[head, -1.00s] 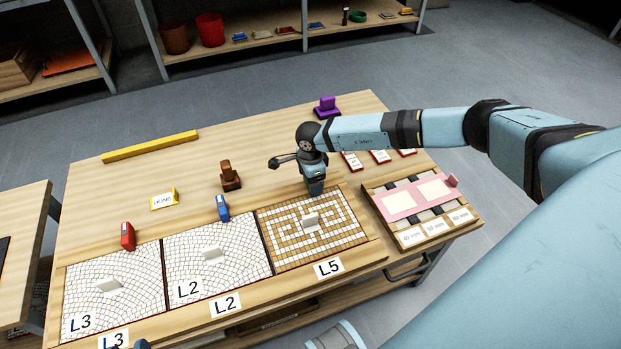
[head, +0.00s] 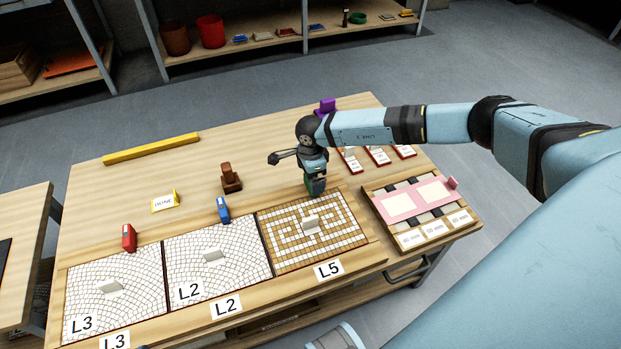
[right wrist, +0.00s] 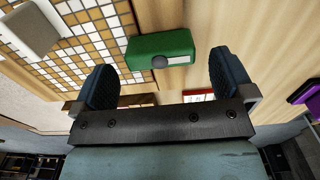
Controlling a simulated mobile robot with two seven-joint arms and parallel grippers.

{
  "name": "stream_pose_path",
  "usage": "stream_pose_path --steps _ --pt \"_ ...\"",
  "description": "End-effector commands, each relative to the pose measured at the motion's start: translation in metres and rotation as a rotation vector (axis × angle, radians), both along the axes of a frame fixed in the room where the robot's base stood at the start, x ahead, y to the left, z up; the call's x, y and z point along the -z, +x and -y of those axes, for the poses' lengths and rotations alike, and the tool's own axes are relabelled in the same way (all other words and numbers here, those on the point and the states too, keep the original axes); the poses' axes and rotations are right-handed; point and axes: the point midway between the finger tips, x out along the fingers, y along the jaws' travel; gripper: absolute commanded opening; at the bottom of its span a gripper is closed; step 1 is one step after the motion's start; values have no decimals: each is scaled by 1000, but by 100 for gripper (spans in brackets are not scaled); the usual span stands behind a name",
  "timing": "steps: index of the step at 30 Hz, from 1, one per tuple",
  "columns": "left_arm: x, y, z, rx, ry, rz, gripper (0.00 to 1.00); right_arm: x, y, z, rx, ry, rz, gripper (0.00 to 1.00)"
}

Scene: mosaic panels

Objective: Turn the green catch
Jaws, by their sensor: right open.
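The green catch (right wrist: 160,50) shows in the right wrist view as a green block with a dark round knob, beside the far edge of the brown-and-white mosaic panel (right wrist: 90,45). My right gripper (right wrist: 163,72) is open, one finger to each side of the catch, and looks empty. I cannot tell how deep the catch lies between the fingers. In the head view my right gripper (head: 316,184) points down at the back edge of the L5 panel (head: 340,237) and mostly hides the catch; only a bit of green shows. My left gripper is not in view.
A blue catch (head: 222,209) and a red catch (head: 128,238) stand behind the other two panels. A brown block (head: 230,178), a yellow DONE sign (head: 165,201) and a purple piece (head: 326,107) stand on the table. A tray with pink board (head: 398,206) is at right.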

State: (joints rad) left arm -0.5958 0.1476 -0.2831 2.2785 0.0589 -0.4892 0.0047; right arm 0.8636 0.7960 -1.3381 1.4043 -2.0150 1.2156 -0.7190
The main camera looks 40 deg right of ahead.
Motion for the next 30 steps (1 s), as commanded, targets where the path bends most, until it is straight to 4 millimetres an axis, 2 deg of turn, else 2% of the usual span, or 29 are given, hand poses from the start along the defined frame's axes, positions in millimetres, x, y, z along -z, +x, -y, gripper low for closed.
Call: stream_pose_path --steps 1,3,6,12,18,30 --pt "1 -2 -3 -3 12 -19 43 -15 1 0 -1 1 3 100" --pt "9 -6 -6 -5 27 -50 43 -33 1 0 -1 1 4 100" --pt "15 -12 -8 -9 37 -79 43 -56 1 0 -2 1 3 100" --pt "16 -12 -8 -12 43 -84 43 -93 1 0 -1 1 3 100" --pt "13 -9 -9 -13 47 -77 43 -110 0 0 -1 1 1 100" --pt "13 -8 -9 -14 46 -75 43 -112 0 0 -1 1 1 100"
